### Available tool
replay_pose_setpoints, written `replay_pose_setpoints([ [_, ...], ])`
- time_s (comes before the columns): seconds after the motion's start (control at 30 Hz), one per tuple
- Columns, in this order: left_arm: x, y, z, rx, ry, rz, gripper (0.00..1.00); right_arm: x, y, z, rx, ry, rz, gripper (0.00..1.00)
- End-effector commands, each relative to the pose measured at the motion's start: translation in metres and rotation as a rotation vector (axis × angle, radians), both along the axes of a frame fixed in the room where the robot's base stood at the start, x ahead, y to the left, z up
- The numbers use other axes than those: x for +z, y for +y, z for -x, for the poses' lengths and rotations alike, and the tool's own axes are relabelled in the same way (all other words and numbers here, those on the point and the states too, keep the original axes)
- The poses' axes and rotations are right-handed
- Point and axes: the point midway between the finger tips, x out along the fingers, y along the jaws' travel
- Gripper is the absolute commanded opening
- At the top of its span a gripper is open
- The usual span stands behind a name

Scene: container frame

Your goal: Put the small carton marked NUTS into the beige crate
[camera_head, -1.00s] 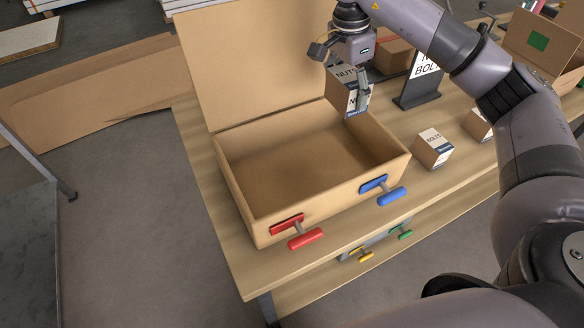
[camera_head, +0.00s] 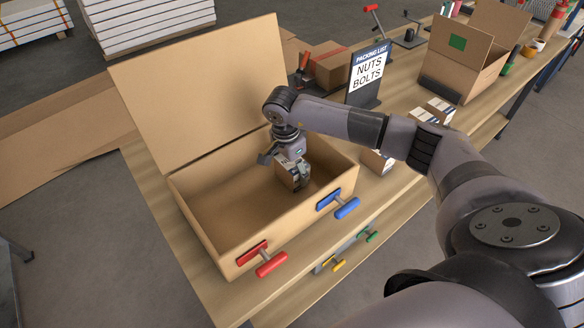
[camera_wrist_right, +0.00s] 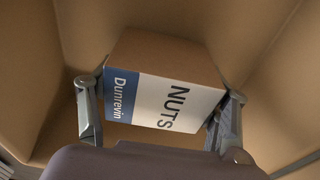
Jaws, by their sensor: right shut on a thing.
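The small carton marked NUTS (camera_wrist_right: 165,85) is between the two fingers of my right gripper (camera_wrist_right: 160,115) in the right wrist view, its label readable. In the head view my right gripper (camera_head: 297,175) is shut on this carton (camera_head: 290,178) and is down inside the beige crate (camera_head: 225,243), towards its right end. The crate stands open on the table with its tall lid up at the back. I cannot tell whether the carton touches the crate floor. My left gripper is not in view.
A red handle (camera_head: 271,264) and a blue handle (camera_head: 347,208) stick out from the crate's front. A packing list sign (camera_head: 364,78) reads NUTS, BOLTS. Cartons (camera_head: 377,162) stand right of the crate, partly behind my arm. Another open box (camera_head: 465,65) stands further right.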

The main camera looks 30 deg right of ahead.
Motion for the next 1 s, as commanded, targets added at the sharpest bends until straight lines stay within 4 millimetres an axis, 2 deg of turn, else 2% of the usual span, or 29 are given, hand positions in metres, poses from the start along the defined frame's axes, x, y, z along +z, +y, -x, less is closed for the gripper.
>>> replay_pose_setpoints([
  [0.1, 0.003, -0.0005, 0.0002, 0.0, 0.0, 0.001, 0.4, -0.008, 0.0003, -0.0002, 0.001, -0.001, 0.0, 0.25],
  [0.47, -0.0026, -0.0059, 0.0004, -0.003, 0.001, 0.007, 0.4, -0.0131, 0.0002, -0.0006, 0.001, -0.003, 0.0, 0.25],
  [0.5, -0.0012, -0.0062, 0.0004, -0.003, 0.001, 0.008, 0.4, -0.0121, 0.0002, -0.0002, 0.001, -0.001, 0.0, 0.72],
  [0.77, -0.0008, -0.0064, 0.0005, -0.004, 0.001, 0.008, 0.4, -0.0117, 0.0002, -0.0001, 0.001, -0.001, 0.0, 0.9],
  [1.0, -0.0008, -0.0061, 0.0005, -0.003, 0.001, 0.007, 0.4, -0.0116, 0.0002, -0.0001, 0.001, -0.001, 0.0, 0.91],
])
